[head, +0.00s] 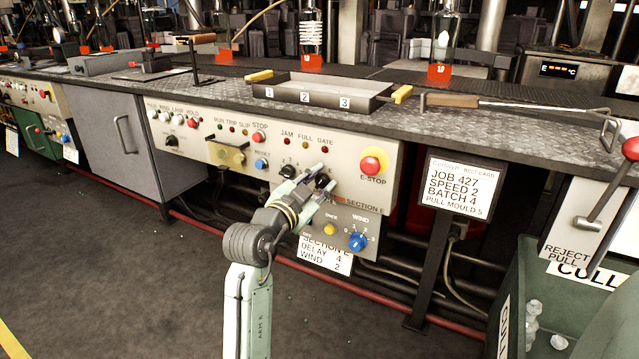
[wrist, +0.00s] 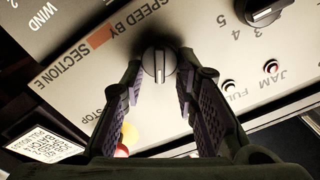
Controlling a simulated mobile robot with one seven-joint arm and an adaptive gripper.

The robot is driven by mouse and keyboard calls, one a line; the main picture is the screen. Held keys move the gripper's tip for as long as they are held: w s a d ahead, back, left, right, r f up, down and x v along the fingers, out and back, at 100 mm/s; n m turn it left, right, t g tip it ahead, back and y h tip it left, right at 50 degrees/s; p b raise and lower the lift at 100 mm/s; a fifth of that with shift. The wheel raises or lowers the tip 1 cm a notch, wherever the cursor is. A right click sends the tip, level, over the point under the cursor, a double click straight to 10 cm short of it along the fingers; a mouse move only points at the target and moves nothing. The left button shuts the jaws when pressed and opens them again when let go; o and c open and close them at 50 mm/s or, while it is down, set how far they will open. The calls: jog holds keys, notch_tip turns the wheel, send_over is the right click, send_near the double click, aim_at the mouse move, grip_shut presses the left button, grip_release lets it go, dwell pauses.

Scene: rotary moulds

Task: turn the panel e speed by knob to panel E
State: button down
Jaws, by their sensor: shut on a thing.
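The speed by knob (wrist: 157,66) is black and round with a white line, on the pale section E panel (head: 397,155). In the wrist view its white line runs nearly up and down the picture, and the printed words SPEED BY and SECTION E lie to its left. My gripper (wrist: 160,60) is shut on the knob, one purple-padded finger on each side. In the head view my gripper (head: 318,182) is at the panel's lower middle and covers most of the knob. The panel E lettering near the knob is partly hidden there.
A black numbered knob (head: 289,171) sits just left of my gripper. The red E-STOP (head: 373,163) is to the right. The blue WIND knob (head: 357,241) is below. A belt card (head: 459,185) hangs further right. The floor in front is clear.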

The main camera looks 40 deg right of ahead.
jog(key=c, duration=1.3)
grip_release()
jog(key=v, duration=1.2)
